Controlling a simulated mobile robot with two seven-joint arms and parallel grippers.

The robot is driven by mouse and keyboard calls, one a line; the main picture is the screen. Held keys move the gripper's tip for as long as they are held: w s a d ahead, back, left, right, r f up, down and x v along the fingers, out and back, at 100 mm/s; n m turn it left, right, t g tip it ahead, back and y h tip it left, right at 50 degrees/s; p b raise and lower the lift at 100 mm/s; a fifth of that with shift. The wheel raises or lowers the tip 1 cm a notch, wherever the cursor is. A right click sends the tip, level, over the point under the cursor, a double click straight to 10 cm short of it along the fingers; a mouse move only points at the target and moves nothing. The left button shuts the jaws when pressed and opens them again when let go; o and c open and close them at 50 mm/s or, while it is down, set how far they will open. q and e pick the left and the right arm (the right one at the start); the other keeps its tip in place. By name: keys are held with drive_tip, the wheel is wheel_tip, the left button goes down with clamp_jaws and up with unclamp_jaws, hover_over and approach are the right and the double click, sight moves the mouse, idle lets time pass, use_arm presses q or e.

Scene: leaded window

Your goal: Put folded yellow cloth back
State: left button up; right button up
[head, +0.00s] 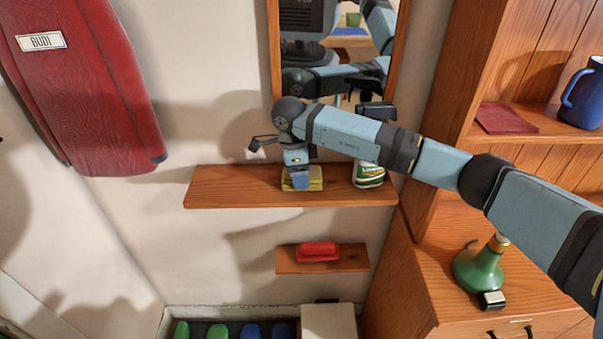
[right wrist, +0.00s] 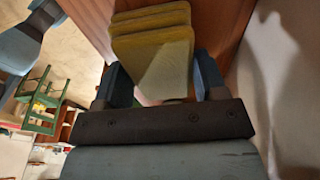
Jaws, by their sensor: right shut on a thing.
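My left gripper is not in view.
A mirror (head: 335,50) hangs above the shelf. A smaller shelf below holds a red object (head: 318,251). A wooden cabinet (head: 465,265) with a green bottle (head: 480,265) stands right. The upper shelf's left part is clear.

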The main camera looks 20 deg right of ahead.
drive_tip(key=o, duration=0.9)
